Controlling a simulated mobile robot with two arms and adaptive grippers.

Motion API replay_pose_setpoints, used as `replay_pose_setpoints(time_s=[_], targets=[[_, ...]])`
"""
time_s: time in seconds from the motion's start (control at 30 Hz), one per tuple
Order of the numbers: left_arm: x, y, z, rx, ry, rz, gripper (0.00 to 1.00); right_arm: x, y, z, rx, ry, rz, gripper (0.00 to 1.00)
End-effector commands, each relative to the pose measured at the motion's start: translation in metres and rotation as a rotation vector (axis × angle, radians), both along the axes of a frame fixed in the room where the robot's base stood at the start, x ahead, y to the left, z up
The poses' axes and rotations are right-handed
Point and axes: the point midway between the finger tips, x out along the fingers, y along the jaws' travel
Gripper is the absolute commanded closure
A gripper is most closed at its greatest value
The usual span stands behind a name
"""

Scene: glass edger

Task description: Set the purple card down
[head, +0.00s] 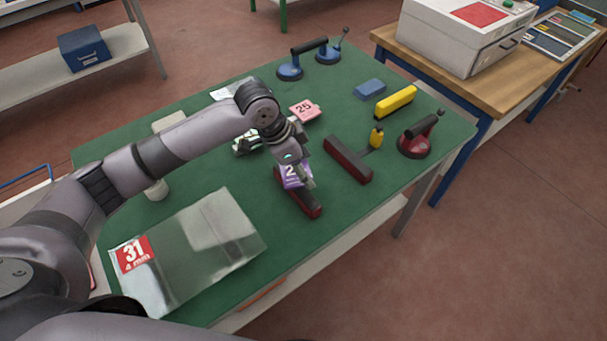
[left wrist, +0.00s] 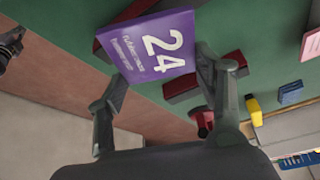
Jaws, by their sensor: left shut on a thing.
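The purple card (left wrist: 152,47), marked 24, is between the two fingers of my left gripper (left wrist: 160,75) in the left wrist view. In the head view the purple card (head: 295,176) shows at the end of my left arm, over one dark red bar (head: 306,197) on the green table (head: 200,185). My left gripper (head: 304,172) is shut on the card. I cannot tell whether the card touches the bar or the table below. My right gripper is not in view.
A glass sheet with red label 31 (head: 134,254) lies at the front left. Nearby are a second dark red tool (head: 347,160), a red suction cup (head: 414,146), a yellow block (head: 396,102), a pink card 25 (head: 305,110) and a blue double suction lifter (head: 290,71). The table's front-right edge is close.

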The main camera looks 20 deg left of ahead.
Motion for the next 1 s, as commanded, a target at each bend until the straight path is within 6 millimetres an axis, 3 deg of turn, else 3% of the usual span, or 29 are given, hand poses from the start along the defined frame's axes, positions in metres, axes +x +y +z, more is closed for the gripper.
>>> replay_pose_setpoints(time_s=[0.23, 0.6, 0.63, 0.9, 1.0], targets=[[-0.001, 0.000, -0.035, 0.001, 0.004, 0.001, 0.53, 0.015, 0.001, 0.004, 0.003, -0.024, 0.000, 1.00], [-0.001, 0.000, -0.040, 0.000, 0.002, -0.001, 0.53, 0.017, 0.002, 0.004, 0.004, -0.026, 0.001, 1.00], [-0.001, 0.000, -0.040, 0.000, 0.001, 0.000, 0.37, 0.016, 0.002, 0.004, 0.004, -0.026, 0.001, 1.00], [-0.001, 0.000, -0.039, 0.000, 0.001, 0.000, 0.19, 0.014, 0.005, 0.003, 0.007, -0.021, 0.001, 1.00], [-0.001, 0.000, -0.039, 0.000, 0.001, 0.000, 0.18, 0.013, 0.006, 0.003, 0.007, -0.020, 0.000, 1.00]])
